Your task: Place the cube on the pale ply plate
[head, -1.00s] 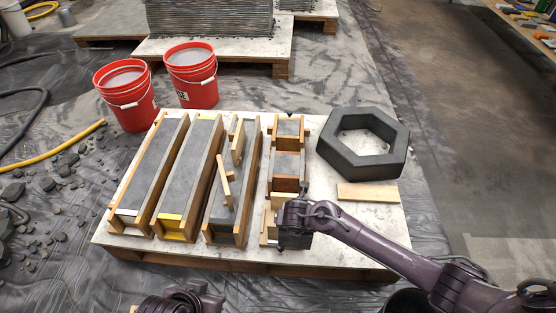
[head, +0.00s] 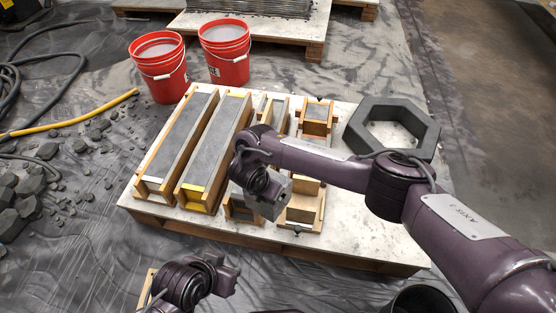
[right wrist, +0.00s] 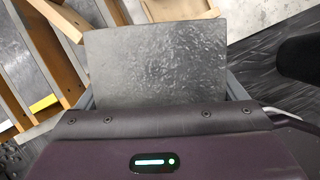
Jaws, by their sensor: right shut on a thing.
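My right gripper (head: 262,188) is shut on the grey concrete cube (head: 273,203) and holds it above the front of the wooden moulds. In the right wrist view the cube (right wrist: 155,62) fills the space between the fingers (right wrist: 158,98), its rough dark face toward the camera. The pale ply plate does not show now; my right arm covers the area in front of the hexagon where a pale board lay earlier. My left gripper (head: 229,276) is low at the front, away from the cube; its jaw opening is unclear.
Long filled moulds (head: 175,150) stand on the pallet top (head: 345,232), beside an open wooden mould (head: 306,208). A dark hexagonal ring (head: 359,140) is at the right. Two red buckets (head: 165,77) stand behind. Rubble (head: 30,195) and a yellow hose (head: 70,115) lie left.

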